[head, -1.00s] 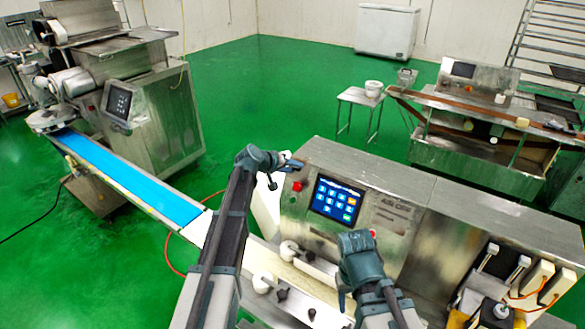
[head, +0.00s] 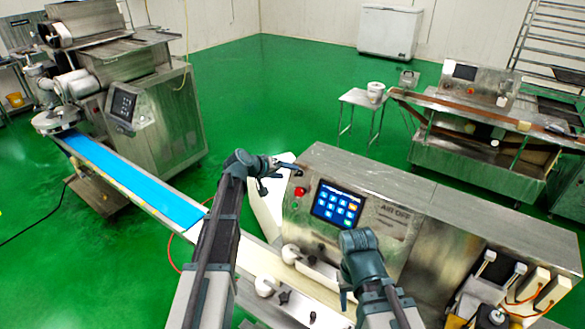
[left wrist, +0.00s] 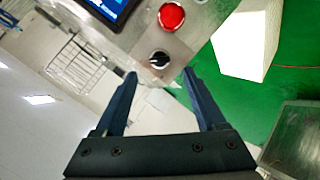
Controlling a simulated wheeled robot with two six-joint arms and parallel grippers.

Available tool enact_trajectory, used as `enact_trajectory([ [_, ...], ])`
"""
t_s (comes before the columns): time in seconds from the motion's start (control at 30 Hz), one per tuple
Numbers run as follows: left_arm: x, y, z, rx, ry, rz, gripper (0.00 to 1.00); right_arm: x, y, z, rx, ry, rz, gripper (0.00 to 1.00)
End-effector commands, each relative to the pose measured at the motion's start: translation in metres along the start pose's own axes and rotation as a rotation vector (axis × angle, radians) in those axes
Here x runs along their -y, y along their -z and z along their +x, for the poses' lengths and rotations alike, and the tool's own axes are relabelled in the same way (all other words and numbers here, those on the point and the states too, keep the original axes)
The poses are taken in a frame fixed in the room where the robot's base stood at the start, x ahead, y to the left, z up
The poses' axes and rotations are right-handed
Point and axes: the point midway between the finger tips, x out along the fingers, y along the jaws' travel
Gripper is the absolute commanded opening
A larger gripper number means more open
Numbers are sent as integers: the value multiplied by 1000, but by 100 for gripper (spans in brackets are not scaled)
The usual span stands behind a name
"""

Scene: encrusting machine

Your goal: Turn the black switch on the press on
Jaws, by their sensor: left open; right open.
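The press (head: 400,200) is the steel machine in front of me, with a lit blue touchscreen (head: 338,203). In the left wrist view the black switch (left wrist: 159,59) is a round knob on the press panel, beside the red button (left wrist: 171,16). My left gripper (left wrist: 159,74) is open, and the switch appears between and just beyond its fingertips; I cannot tell whether they touch. In the head view my left gripper (head: 288,167) is at the panel's upper left corner, above the red button, and the switch is hard to make out there. My right gripper (head: 345,296) is open, low in front of the press.
A blue conveyor belt (head: 130,178) runs from another machine (head: 150,110) on the left. White rollers and small black knobs sit below the press panel. A steel table machine (head: 470,150) stands at the back right.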

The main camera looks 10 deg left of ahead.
Motion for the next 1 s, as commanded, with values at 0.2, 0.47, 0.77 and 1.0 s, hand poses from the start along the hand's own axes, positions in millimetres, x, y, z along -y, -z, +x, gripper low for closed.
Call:
enact_trajectory([
  [0.2,-3,1,-51,-1,1,-1,72,-3,-2,-32,1,0,-3,50],
  [0.47,-1,0,-77,0,1,0,72,-4,-3,-45,2,1,4,50],
  [0.77,0,0,-80,1,0,1,72,-4,-3,-46,2,1,6,50],
  [1.0,0,0,-80,1,0,1,72,-4,-3,-46,2,1,6,50],
])
